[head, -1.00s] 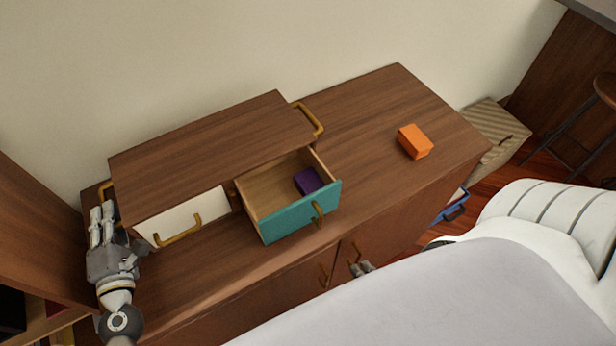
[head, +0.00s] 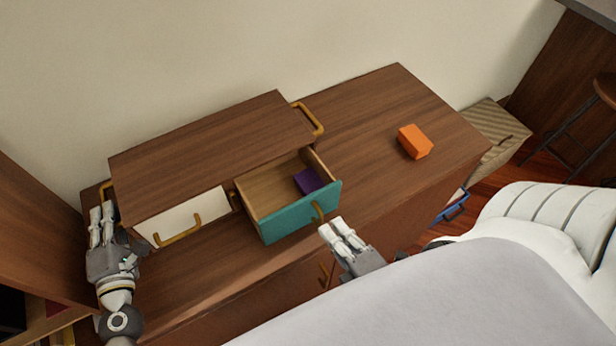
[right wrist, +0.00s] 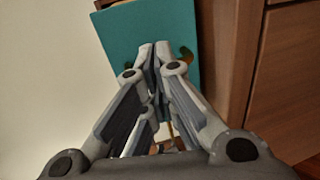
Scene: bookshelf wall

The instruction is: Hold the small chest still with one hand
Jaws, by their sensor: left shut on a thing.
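The small chest (head: 215,150) is a brown wooden box on a larger cabinet, with a white drawer (head: 187,217) shut and a teal-fronted drawer (head: 295,213) pulled out. A purple block (head: 308,181) lies inside the open drawer. My left gripper (head: 101,212) is at the chest's left end, shut on the brass side handle (head: 107,190), which its fingers partly hide. My right gripper (head: 337,228) is just in front of the teal drawer. Its fingertips are together and empty, beside the brass drawer handle (head: 318,212), which also shows in the right wrist view (right wrist: 186,57).
An orange block (head: 414,141) lies on the cabinet top (head: 370,110), right of the chest, with clear surface around it. A striped box (head: 497,135) and a blue bin (head: 455,205) stand beyond the cabinet's right end. A wooden shelf unit (head: 40,220) rises at the left.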

